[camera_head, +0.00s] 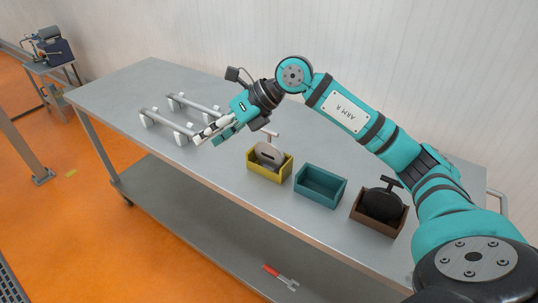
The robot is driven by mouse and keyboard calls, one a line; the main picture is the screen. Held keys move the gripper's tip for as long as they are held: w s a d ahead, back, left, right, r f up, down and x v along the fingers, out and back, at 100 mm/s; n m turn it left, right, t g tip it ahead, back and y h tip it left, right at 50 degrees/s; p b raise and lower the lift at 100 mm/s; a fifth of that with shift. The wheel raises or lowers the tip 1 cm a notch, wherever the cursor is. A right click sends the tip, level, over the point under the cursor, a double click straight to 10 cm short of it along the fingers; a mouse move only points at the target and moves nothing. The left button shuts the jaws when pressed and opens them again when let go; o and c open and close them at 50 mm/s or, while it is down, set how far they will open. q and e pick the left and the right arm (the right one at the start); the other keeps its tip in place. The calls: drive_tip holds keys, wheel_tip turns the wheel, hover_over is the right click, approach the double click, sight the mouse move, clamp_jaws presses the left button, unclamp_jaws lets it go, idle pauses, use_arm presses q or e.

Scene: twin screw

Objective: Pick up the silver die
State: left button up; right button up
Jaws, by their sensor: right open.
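A silver-grey die (267,152) with a T-shaped handle stands in the yellow bin (268,174) near the front middle of the table; its lower part is hidden by the bin's walls. My right gripper (207,138) is open, to the left of the yellow bin and apart from the silver die. Its fingers point down-left, by the right end of the silver rods, and partly cover them. I cannot tell whether it touches a rod. My left gripper is not in view.
An empty teal bin (320,188) and a brown bin (378,218) holding a black die (382,204) stand right of the yellow bin. Two silver rods (167,123) rest on white supports at left. A red-handled tool (279,276) lies on the lower shelf.

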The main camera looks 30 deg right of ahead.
drive_tip(key=d+r+m+h, duration=0.1)
drive_tip(key=d+h, duration=0.5)
drive_tip(key=d, duration=0.6)
drive_tip(key=m+h, duration=0.1)
drive_tip(key=h, duration=0.1)
approach(270, 141)
drive_tip(key=shift+g, duration=0.4)
drive_tip(key=p+x, duration=0.1)
drive_tip(key=x, duration=0.1)
drive_tip(key=p+x, duration=0.1)
drive_tip(key=x, duration=0.1)
drive_tip(key=shift+w+r, duration=0.15)
drive_tip(key=shift+w, duration=0.3)
drive_tip(key=shift+w+a+f+p, duration=0.1)
drive_tip(key=shift+w+f+p, duration=0.15)
drive_tip(key=shift+f, duration=0.2)
drive_tip(key=shift+w+f+p, duration=0.1)
drive_tip(key=shift+f+p, duration=0.2)
drive_tip(key=shift+p, duration=0.05)
drive_tip(key=p+x, duration=0.1)
drive_tip(key=x, duration=0.2)
drive_tip(key=shift+w+f, duration=0.25)
drive_tip(key=shift+f, duration=0.05)
drive_tip(key=shift+w+f, duration=0.15)
drive_tip(key=shift+f, duration=0.25)
